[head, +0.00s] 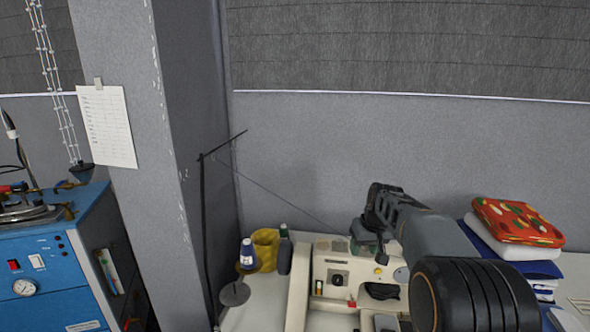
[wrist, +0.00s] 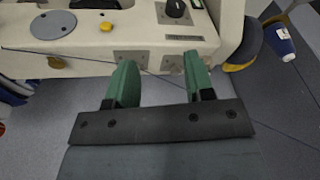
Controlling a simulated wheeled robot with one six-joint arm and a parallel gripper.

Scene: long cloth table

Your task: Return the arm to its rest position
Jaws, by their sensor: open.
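My gripper (head: 368,242) is in the middle right of the head view, at the end of my raised arm, over the back edge of a cream machine (head: 322,270). In the wrist view its two green fingers stand apart (wrist: 161,68), with nothing between them. The machine's cream edge (wrist: 90,62) runs across the top of the wrist view, beyond the fingertips. I cannot tell how high the fingers are above it. Part of the machine is hidden behind my arm in the head view.
Folded cloths (head: 515,222) lie to the right of my arm. A yellow container (head: 264,250) and a thread cone (head: 247,254) stand left of the machine. A thin dark stand (head: 204,215) rises at the left. A blue steam unit (head: 50,265) is farther left.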

